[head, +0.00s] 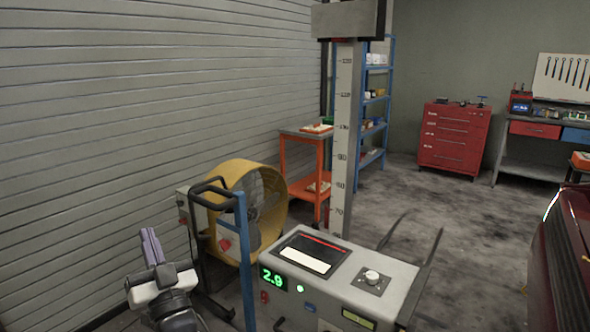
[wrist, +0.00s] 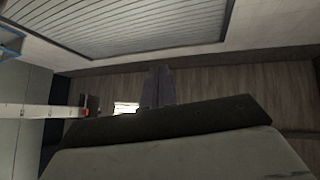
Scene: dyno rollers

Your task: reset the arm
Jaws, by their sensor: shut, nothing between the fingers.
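My gripper (head: 149,236) is at the lower left of the head view, with its purple-grey fingers together and pointing up. It is shut and empty. My arm below it is folded low and partly cut off by the bottom edge. The closed fingers also show in the wrist view (wrist: 158,86), side by side with nothing between them. They are apart from the machine and the wall in the head view.
A grey machine console (head: 335,285) with a tall scaled column (head: 345,140) stands right of my gripper. A yellow fan (head: 250,205) and a blue post (head: 244,260) are close by. A slatted wall (head: 130,110) lies left. Open floor (head: 430,215) lies beyond the console.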

